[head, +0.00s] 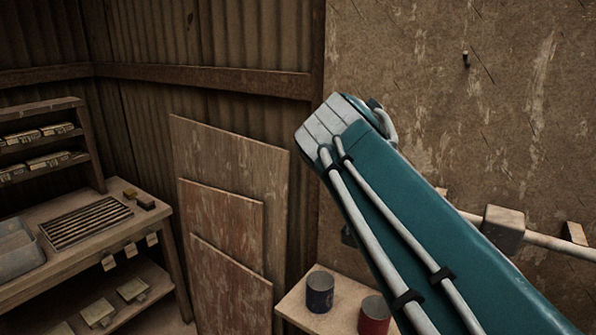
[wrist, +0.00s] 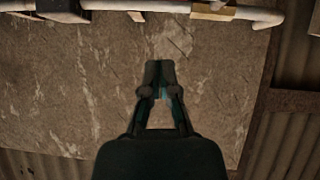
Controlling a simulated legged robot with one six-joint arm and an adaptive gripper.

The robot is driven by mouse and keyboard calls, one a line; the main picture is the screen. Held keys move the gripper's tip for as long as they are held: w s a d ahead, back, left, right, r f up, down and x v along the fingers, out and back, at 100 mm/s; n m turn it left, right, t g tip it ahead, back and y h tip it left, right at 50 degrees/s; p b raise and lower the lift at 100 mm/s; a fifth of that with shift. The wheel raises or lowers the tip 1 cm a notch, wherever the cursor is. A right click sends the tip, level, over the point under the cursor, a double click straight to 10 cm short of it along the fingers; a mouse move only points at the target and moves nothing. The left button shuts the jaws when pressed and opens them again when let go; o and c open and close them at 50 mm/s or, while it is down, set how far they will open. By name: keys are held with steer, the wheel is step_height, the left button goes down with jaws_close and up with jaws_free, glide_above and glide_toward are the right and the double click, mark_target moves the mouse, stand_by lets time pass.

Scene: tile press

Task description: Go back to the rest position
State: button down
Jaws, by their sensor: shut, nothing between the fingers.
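My gripper (wrist: 160,84) shows in the wrist view, in the middle of the picture. Its two dark fingers meet at the tips, and nothing is between them. It points at a worn, stained wall panel (wrist: 60,90), with no object at the fingertips. In the head view my teal arm reaches up from the lower right and hides part of the same panel (head: 400,60). The gripper itself cannot be made out clearly there.
A pale pipe (head: 550,241) with wooden blocks runs along the panel at right. A dark can (head: 320,292) and a red can (head: 374,318) stand on a small table (head: 297,305) below my arm. Boards (head: 232,150) lean on the wall. A workbench (head: 85,220) stands at left.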

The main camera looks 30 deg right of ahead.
steer(key=s+a+f+n+t+y, duration=0.1)
steer(key=a+f+n+y, duration=0.9)
steer(key=a+f, duration=1.2)
steer(key=s+n, duration=0.1)
steer(key=n, duration=0.1)
steer(key=shift+s+n+t+y, duration=0.2)
steer(key=shift+n+t+y, duration=0.2)
steer(key=shift+d+r, duration=0.1)
steer(key=shift+d, duration=0.1)
